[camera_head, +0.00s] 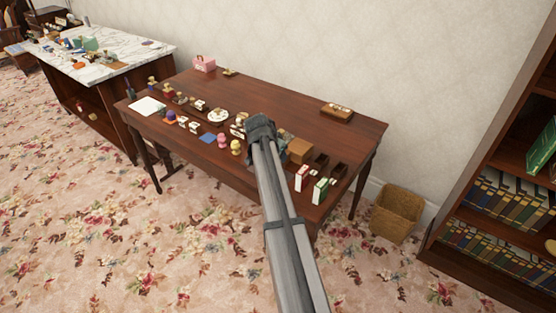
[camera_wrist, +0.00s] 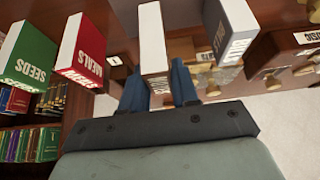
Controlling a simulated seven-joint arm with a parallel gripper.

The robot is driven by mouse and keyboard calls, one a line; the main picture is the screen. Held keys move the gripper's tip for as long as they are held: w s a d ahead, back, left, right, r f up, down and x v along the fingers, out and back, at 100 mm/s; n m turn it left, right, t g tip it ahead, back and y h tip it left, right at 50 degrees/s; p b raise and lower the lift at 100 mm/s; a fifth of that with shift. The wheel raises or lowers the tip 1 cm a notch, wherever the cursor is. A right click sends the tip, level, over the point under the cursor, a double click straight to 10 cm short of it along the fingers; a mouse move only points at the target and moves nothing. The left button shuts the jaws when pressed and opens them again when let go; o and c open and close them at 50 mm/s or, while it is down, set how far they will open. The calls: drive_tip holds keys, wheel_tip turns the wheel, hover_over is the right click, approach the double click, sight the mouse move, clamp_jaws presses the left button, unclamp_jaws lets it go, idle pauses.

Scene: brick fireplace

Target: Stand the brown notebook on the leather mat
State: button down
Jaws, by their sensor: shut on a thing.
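In the wrist view my gripper (camera_wrist: 160,86) has its two blue fingers on either side of a pale, upright book-like block (camera_wrist: 152,38). It is shut on this block, which shows white page edges and a labelled spine. I take it to be the brown notebook, though little of its cover colour shows. In the head view my gripper is over the front of the dark wooden table (camera_head: 285,100); my arm hides its fingertips and what they hold. I cannot make out the leather mat with certainty in either view.
A red book (camera_wrist: 83,50) and a green book (camera_wrist: 35,55) stand left of the held block; a grey one (camera_wrist: 230,28) is close on its right. A brown box (camera_head: 299,150) and many small items crowd the table's front. The table's back middle is mostly clear.

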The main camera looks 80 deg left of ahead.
drive_tip(key=shift+f, duration=1.2)
drive_tip(key=shift+f, duration=0.15)
drive_tip(key=c, duration=0.8)
unclamp_jaws()
drive_tip(key=shift+c, duration=0.2)
drive_tip(key=v, duration=1.2)
